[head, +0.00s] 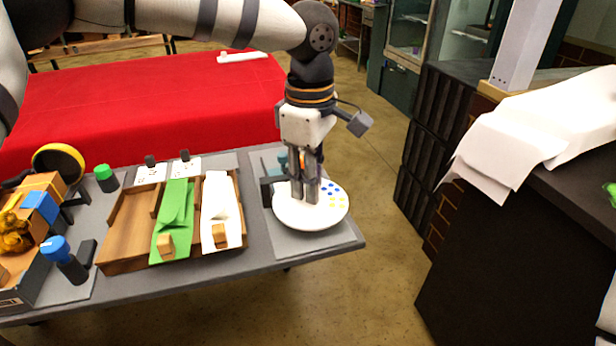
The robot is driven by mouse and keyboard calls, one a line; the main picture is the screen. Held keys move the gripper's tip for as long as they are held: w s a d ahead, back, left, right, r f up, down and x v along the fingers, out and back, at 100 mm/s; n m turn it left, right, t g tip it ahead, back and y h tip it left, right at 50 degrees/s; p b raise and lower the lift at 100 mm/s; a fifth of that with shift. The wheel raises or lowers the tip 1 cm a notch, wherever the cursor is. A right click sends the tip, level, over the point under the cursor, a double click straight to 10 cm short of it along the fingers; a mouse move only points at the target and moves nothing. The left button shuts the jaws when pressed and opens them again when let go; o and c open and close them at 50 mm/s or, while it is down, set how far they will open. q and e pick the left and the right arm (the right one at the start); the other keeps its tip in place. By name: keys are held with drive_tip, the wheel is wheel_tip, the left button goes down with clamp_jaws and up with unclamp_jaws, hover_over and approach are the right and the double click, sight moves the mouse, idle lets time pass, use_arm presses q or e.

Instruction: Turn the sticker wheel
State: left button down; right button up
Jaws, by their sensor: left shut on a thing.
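The sticker wheel (287,213) is a white disc lying on a grey mat at the right end of the table. Blue and yellow dots show on its right part. My left gripper (312,194) points down over the middle of the wheel, its fingers close together and shut on it. The fingers hide the exact part they grip. A dark upright piece (266,192) stands at the wheel's left edge. My right gripper is not in view.
A wooden tray (127,226) with green and white paper sheets lies left of the wheel. Further left are a green-capped bottle (105,178), a blue-capped bottle (64,259) and a tape roll (60,163). A red-covered table (140,103) stands behind.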

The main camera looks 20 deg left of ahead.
use_arm(q)
drive_tip(key=n, duration=0.5)
drive_tip(key=shift+f+n, duration=0.1)
drive_tip(key=shift+n, duration=0.2)
drive_tip(key=n, duration=1.1)
drive_tip(key=shift+n, duration=0.4)
drive_tip(key=n, duration=0.5)
drive_tip(key=shift+d, duration=0.1)
drive_tip(key=shift+n, duration=0.3)
drive_tip(key=c, duration=1.3)
unclamp_jaws()
